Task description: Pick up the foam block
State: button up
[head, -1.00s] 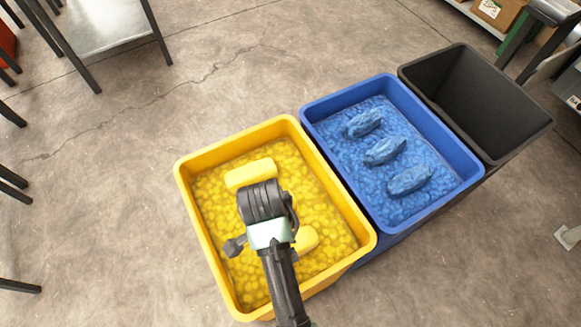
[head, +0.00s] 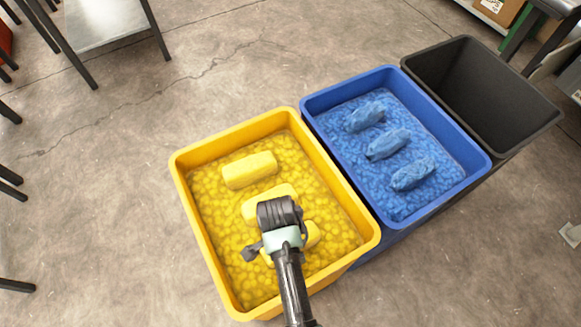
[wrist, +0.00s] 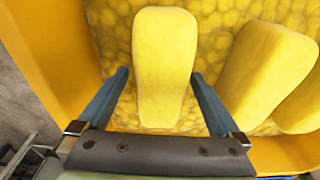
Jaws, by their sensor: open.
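Yellow foam blocks lie on yellow filling in the yellow bin (head: 190,190). In the head view, one foam block (head: 250,169) is fully clear near the far side. A second block (head: 262,205) is partly covered by my arm, and a third (head: 312,235) shows only in part beside it. My gripper (wrist: 160,75) is open, with a blue-grey finger on each side. In the wrist view, one foam block (wrist: 165,60) lies between and ahead of the fingers, and the gripper is not closed on it. Two other blocks lie to its right. My fingertips are hidden in the head view.
A blue bin (head: 350,195) with several blue wrapped pieces stands right of the yellow bin. An empty black bin (head: 480,95) is beyond it. The yellow bin's wall (wrist: 50,85) is close to the gripper's left. Open floor lies to the left.

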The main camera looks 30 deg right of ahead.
jog(key=shift+c, duration=0.2)
jog(key=c, duration=1.4)
